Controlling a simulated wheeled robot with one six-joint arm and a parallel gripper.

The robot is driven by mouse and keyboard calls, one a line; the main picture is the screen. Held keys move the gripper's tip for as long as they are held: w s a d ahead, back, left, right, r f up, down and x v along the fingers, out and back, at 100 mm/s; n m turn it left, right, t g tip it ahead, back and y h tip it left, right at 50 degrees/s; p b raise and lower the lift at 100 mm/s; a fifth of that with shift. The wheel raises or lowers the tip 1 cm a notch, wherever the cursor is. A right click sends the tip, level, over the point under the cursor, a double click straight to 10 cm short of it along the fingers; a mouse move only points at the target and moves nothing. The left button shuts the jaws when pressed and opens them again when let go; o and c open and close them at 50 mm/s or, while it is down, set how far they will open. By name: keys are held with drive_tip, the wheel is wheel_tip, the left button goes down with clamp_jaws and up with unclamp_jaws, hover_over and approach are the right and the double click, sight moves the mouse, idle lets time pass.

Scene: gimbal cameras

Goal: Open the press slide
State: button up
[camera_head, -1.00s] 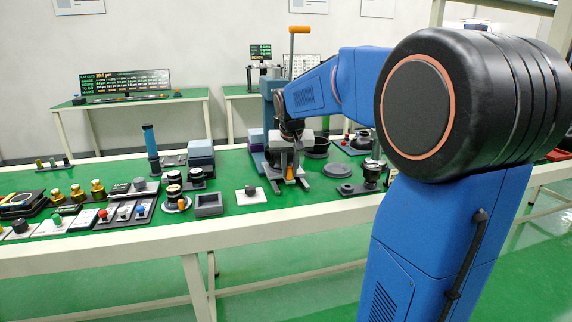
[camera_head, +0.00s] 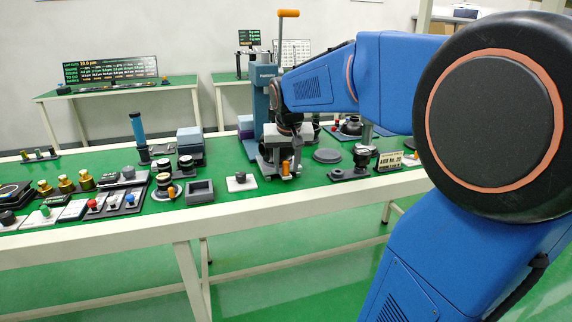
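The press is a teal column (camera_head: 263,104) on the green bench, with a grey lever and an orange grip (camera_head: 288,14) at its top. My gripper (camera_head: 283,170) points down at the front of the press, low over its base. A small orange handle (camera_head: 286,169) shows at the front between or just beside the fingers. I take it to be the press slide's handle. The fingers are small and overlap the grey press parts, so I cannot tell whether they touch or grip the handle. My wrist and arm hide part of the press, and the slide itself is not clear.
A grey square tray (camera_head: 199,198) and a plate with a knob (camera_head: 240,185) lie left of the press. A dark round disc (camera_head: 327,155) and a black fixture (camera_head: 352,170) are on the right. A tall blue-topped cylinder (camera_head: 138,128) stands farther left. The bench's front edge (camera_head: 230,212) is clear.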

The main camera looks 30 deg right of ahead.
drive_tip(key=v, duration=1.7)
drive_tip(key=shift+s, duration=0.2)
drive_tip(key=shift+a, duration=0.1)
drive_tip(key=s+a+f+n, duration=0.1)
drive_tip(key=s+a+f, duration=0.2)
drive_tip(key=s+f, duration=0.3)
drive_tip(key=s+a+f+n+y, duration=0.1)
drive_tip(key=s+a+f+n, duration=0.1)
drive_tip(key=s+a+f, duration=0.2)
drive_tip(key=s+a+f+n+t+y, duration=0.1)
drive_tip(key=s+a+f, duration=0.3)
drive_tip(key=s+f, duration=0.5)
wheel_tip(320, 180, down, 6)
drive_tip(key=shift+s+a+r+n, duration=0.1)
drive_tip(key=shift+s+a+n, duration=0.25)
drive_tip(key=shift+n, duration=0.35)
drive_tip(key=shift+d, duration=0.1)
